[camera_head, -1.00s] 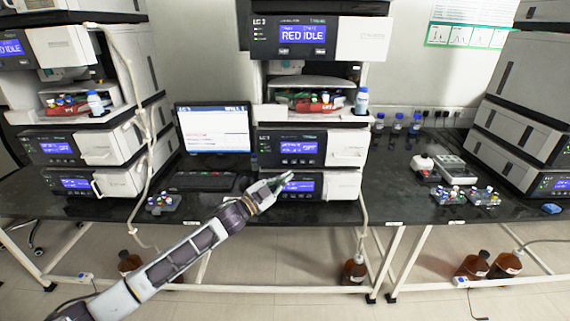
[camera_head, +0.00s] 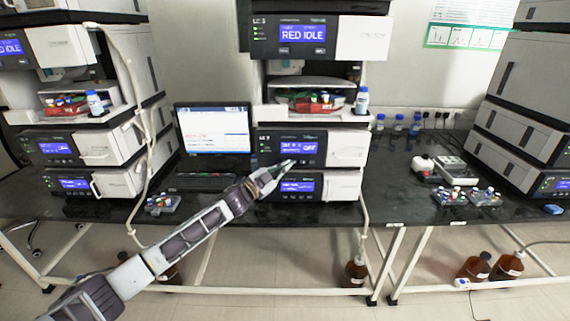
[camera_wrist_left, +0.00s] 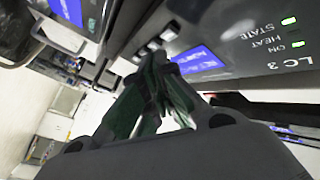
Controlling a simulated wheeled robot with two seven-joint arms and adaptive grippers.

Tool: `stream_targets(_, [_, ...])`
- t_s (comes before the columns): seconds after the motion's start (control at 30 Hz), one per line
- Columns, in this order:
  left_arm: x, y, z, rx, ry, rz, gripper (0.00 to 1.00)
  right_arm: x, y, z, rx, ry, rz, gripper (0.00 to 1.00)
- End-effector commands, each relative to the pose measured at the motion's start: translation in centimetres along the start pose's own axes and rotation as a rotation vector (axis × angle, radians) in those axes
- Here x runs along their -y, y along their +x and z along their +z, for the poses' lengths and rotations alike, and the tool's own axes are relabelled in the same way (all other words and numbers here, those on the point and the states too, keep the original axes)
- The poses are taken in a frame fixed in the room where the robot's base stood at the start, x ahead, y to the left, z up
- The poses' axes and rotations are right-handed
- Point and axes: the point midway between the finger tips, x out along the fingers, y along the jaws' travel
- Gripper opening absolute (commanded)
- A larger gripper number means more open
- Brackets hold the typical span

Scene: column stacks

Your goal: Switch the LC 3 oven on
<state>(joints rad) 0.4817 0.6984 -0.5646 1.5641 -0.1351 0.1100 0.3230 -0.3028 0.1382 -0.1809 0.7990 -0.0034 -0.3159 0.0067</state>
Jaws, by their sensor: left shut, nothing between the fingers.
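The LC 3 oven (camera_head: 345,148) is the white and dark module in the middle stack, just above the bottom unit. Its blue display (camera_head: 298,148) seems to read OFF at the right. In the left wrist view, the LC 3 panel (camera_wrist_left: 240,50) shows lit green lamps beside ON and STATE and part of the display (camera_wrist_left: 198,60). Small buttons (camera_wrist_left: 155,43) sit in a row there. My left gripper (camera_head: 291,163) is shut and empty, its fingertips at the panel's lower edge, near the buttons; contact cannot be told. It also shows in the wrist view (camera_wrist_left: 160,60).
The bottom unit (camera_head: 340,187) is directly below. A module reading RED IDLE (camera_head: 275,37) and an open shelf of bottles (camera_head: 312,100) are above. A monitor (camera_head: 215,128) and keyboard (camera_head: 205,182) stand left. The bench (camera_head: 400,205) has free room to the right.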

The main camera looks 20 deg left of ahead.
Motion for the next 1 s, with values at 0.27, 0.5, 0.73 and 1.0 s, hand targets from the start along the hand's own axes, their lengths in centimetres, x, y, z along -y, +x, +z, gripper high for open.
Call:
stream_targets(0.27, [0.27,0.42,0.31,0.001,0.0,0.0,0.0,-0.07,0.11,1.16,0.015,-0.001,0.001,0.0])
stream_targets(0.5, [0.26,0.41,0.3,0.0,0.0,0.0,0.0,-0.18,0.08,0.86,0.01,-0.001,0.002,0.0])
stream_targets(0.73, [0.26,0.41,0.3,0.0,0.0,0.0,0.0,-0.22,0.08,0.63,0.007,-0.001,0.002,0.0])
stream_targets(1.0, [0.26,0.41,0.29,0.0,0.0,0.0,0.0,-0.24,0.07,0.62,0.008,-0.001,0.002,0.0])
